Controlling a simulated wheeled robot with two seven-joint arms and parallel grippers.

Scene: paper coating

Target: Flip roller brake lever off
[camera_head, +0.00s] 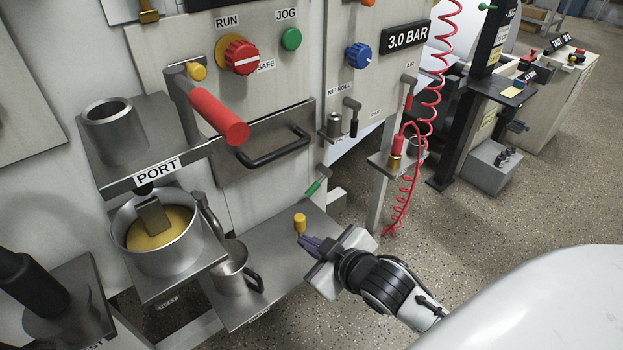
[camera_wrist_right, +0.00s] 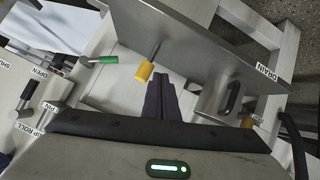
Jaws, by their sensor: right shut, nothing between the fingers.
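A short lever with a yellow knob (camera_head: 299,222) stands by the lower steel shelf; it also shows in the wrist view (camera_wrist_right: 144,72), on a thin metal rod. No label reading roller brake is legible, so I cannot tell for sure which lever that is. My right gripper (camera_head: 304,240) is shut and empty, its dark fingertips just beside the yellow knob. In the wrist view the fingertips (camera_wrist_right: 161,82) are to the right of the knob, and contact is unclear. A green-handled lever (camera_head: 318,182) is a little farther back. My left gripper is not in view.
A large red-handled lever (camera_head: 218,115) and a black drawer handle (camera_head: 272,148) stick out above. A pot of yellow liquid (camera_head: 158,238) and a metal mug (camera_head: 233,270) stand left of the gripper. A black NIP ROLL lever (camera_head: 352,115) and red coiled hose (camera_head: 435,75) are behind.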

